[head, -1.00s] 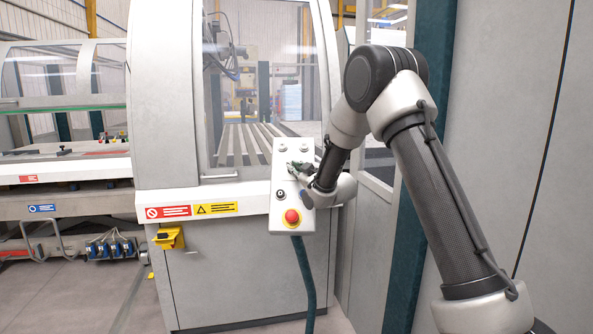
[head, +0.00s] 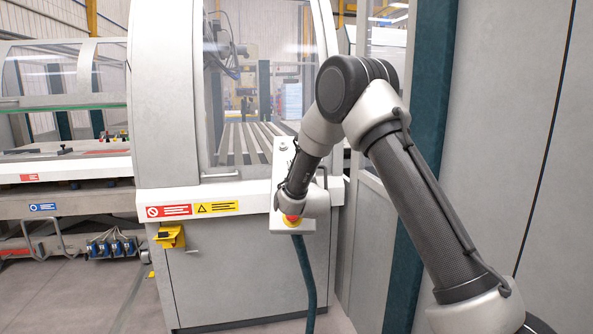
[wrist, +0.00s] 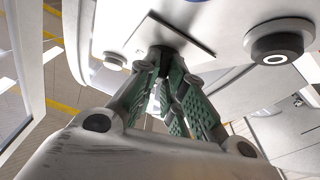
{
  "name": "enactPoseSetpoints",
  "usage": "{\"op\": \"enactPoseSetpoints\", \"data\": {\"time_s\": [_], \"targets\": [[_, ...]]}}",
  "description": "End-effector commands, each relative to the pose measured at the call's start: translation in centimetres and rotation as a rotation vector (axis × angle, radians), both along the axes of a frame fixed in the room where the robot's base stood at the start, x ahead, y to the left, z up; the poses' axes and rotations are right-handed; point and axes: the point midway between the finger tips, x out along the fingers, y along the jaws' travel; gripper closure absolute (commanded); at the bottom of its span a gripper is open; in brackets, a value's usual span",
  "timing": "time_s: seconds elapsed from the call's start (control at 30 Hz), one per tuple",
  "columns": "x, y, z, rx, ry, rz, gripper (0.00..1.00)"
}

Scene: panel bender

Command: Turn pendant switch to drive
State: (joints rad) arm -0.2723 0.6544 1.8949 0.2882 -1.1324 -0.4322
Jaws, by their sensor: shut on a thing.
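The pendant (head: 282,160) is a pale upright control box on the front of the machine, with a red stop button (head: 291,219) on yellow near its bottom. My wrist covers most of its middle in the head view. In the wrist view my gripper (wrist: 166,62) has its green-padded fingers up against the pendant face, beside a dark-edged plate (wrist: 178,28).
A black round button with a white ring (wrist: 282,48) is right of my fingers, and a small knob (wrist: 115,61) is to their left. A green hose (head: 305,270) hangs below the pendant. A grey cabinet wall (head: 500,130) stands close at the right.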

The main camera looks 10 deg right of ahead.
Motion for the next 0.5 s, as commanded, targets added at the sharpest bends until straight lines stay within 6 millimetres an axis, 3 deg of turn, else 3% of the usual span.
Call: {"op": "enactPoseSetpoints", "data": {"time_s": [0.5], "targets": [[0.33, 0.72, 0.59, 0.232, -0.071, -0.181, 1.00]]}}
